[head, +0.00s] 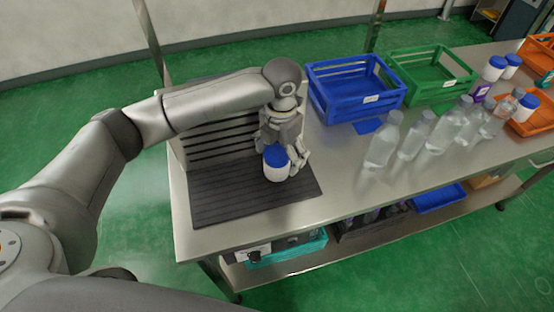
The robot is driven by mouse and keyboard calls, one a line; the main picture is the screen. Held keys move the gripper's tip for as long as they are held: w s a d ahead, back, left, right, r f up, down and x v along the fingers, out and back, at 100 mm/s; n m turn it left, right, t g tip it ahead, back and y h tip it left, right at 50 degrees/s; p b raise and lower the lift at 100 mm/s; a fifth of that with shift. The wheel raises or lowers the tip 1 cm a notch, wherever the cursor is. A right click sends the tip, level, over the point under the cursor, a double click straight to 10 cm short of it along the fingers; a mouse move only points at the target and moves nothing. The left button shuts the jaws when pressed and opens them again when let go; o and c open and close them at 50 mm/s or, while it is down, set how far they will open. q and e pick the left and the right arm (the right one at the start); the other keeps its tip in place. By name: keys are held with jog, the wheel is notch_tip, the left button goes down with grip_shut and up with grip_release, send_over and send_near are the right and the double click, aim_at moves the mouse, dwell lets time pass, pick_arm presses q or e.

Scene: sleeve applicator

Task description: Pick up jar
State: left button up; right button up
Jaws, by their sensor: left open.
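A white jar (276,171) with a blue lid stands upright on the dark ribbed mat (230,201) at the left end of the metal table. My left gripper (286,151) is open and sits right at the jar, with fingers behind it and at its right side. I cannot tell whether the fingers touch the jar. More white jars with blue lids (494,68) stand at the far right of the table. My right gripper is not in view.
A blue crate (352,115) and a green crate (415,99) stand at the back. Several clear bottles (383,146) stand right of the mat, and orange crates (519,129) are at the far right. Bare table lies between mat and bottles.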

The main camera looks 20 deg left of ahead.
aim_at(276, 153)
pick_arm(q)
jog(key=shift+w+a+f, duration=0.15)
jog(key=shift+a+f, duration=0.2)
jog(key=shift+f, duration=0.45)
jog(key=shift+w+a+f+p, duration=0.1)
jog(key=shift+a+f+p, duration=0.2)
jog(key=shift+f+p, duration=0.35)
jog(key=shift+f, duration=1.6)
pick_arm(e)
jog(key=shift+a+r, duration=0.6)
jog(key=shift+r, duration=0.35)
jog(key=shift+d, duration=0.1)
pick_arm(q)
jog(key=c, duration=1.2)
jog(key=shift+c, duration=0.2)
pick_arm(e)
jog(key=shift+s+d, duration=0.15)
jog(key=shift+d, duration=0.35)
pick_arm(q)
jog(key=shift+w+r, duration=0.1)
jog(key=shift+r, duration=0.1)
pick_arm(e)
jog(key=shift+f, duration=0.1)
